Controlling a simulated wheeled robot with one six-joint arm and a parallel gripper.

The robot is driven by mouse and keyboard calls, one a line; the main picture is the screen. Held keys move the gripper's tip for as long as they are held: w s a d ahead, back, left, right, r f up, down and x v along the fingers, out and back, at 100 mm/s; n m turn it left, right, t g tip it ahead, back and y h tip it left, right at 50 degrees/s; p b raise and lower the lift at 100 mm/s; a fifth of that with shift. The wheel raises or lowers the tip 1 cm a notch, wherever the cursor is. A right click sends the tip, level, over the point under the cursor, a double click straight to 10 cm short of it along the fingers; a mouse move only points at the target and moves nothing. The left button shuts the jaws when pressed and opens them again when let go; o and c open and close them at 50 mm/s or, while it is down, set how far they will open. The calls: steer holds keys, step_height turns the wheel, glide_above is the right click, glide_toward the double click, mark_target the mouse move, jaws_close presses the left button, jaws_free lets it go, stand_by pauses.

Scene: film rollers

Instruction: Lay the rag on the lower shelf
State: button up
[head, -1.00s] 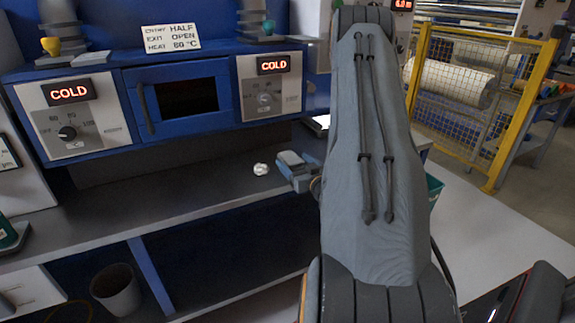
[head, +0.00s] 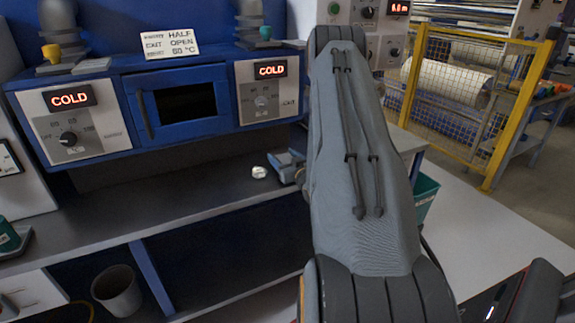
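A small white crumpled lump (head: 259,172) lies on the grey counter under the blue oven unit; it may be the rag, but it is too small to be sure. My gripper (head: 284,163) is just to the right of it, low over the counter and partly hidden behind my arm. Its fingers are not clear enough to show whether it is open or shut. The lower shelf (head: 225,285) is the dark open bay below the counter, right of a blue upright, and looks empty.
The blue oven unit (head: 170,70) with two COLD displays overhangs the back of the counter (head: 150,205). A grey bin (head: 117,291) stands left of the blue upright (head: 150,277). A green bin (head: 425,195) is right of my arm, and a yellow mesh guard (head: 455,95) stands farther right.

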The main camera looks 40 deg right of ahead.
steer(key=c, duration=0.8)
steer(key=shift+r, duration=0.15)
